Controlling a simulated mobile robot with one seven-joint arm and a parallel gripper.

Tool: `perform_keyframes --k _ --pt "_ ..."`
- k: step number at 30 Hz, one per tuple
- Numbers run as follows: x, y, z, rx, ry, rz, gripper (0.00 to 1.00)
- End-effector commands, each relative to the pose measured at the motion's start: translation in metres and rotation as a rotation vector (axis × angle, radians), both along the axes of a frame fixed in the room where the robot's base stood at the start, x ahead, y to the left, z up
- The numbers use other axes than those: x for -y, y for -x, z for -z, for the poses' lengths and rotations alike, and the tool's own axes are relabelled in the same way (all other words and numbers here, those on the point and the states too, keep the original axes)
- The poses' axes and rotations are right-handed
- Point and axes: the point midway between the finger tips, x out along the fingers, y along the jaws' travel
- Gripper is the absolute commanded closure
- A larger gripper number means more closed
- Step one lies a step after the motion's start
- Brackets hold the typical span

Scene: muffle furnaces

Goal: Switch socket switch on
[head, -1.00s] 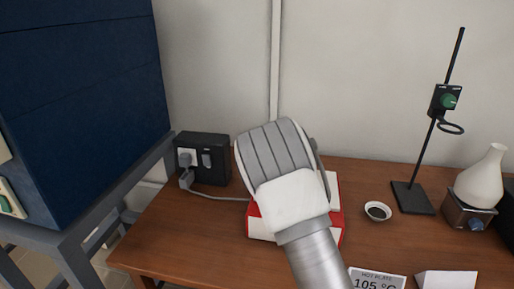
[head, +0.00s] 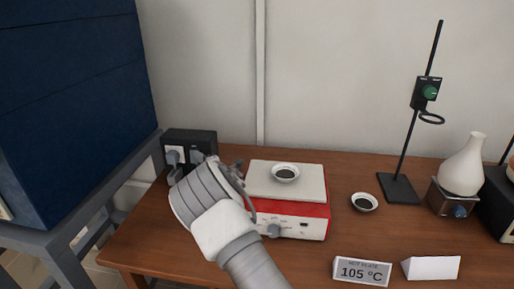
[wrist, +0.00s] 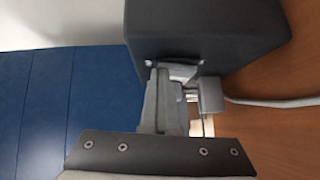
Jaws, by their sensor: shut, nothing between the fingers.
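The black socket box (head: 190,137) stands on the wooden table at the left, against the wall. A grey plug (head: 174,158) sits in its left side; it also shows in the wrist view (wrist: 210,95). The socket switch, on the right of the box face, is mostly hidden behind my gripper (head: 205,161). In the wrist view the shut fingers (wrist: 158,76) reach to the face of the black box (wrist: 208,28), beside the plug. I cannot tell whether the fingertips touch the switch, or its position.
A red and white hot plate (head: 290,222) with a small dish (head: 285,173) on it stands right of my gripper. Another dish (head: 364,202), a stand (head: 399,188) and a white flask (head: 463,165) are farther right. A blue cabinet (head: 70,100) rises at the left.

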Motion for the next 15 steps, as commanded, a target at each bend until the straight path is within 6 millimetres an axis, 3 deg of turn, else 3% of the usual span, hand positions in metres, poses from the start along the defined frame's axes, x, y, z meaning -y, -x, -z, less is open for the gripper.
perform_keyframes --k 1,2,4,12,15 --pt "-0.013 0.008 0.036 -0.034 0.019 -0.019 1.0" --pt "-0.013 0.008 0.042 -0.036 0.019 -0.019 1.0" --pt "-0.015 0.013 0.032 -0.036 0.02 -0.021 1.0" --pt "-0.018 0.052 0.027 -0.031 0.015 -0.014 1.0" --pt "-0.007 0.064 0.025 -0.03 0.015 -0.009 1.0"
